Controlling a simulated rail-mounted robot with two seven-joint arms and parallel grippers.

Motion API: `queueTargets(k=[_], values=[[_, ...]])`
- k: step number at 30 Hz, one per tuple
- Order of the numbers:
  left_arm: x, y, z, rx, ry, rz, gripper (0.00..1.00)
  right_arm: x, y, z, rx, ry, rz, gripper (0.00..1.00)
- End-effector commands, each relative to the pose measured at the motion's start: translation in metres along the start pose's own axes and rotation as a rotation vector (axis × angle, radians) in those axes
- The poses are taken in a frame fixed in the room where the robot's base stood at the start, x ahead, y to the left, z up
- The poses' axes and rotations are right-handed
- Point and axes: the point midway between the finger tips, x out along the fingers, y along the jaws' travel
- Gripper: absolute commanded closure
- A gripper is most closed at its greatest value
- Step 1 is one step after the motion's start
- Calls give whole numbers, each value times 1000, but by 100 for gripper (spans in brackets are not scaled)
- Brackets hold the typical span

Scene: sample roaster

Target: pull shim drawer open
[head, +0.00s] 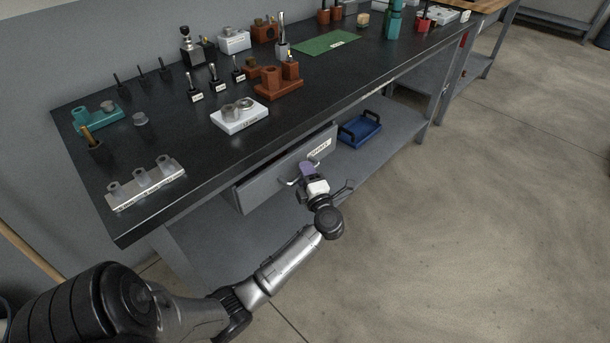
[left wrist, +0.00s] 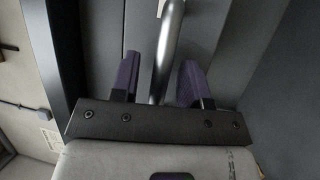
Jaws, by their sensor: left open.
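The grey shim drawer (head: 262,186) hangs under the black bench top, with a white label on its front. I cannot tell from here whether it stands slightly out. Its metal bar handle (head: 288,182) shows beside my left gripper (head: 304,170), which is at the drawer front. In the left wrist view the handle (left wrist: 168,45) runs between the two purple fingers of the open left gripper (left wrist: 160,62). Part of the handle is hidden behind the gripper in the head view. My right gripper is not seen.
The black bench top (head: 180,135) above the drawer carries several small tools and blocks, and a white-grey rack (head: 146,186) near its front edge. A blue tray (head: 360,130) sits on the lower shelf (head: 392,128), right of the drawer. The floor (head: 450,230) in front is clear.

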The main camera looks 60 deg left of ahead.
Motion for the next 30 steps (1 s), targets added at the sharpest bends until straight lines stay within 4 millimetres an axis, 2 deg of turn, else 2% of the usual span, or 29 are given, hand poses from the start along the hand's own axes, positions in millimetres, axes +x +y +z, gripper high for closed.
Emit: queueTargets(k=[9, 21, 30], values=[[1, 0, 0, 0, 0, 0, 60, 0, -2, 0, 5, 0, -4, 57], [1, 0, 0, 0, 0, 0, 99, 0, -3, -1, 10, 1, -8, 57], [1, 0, 0, 0, 0, 0, 100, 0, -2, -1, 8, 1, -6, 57]])
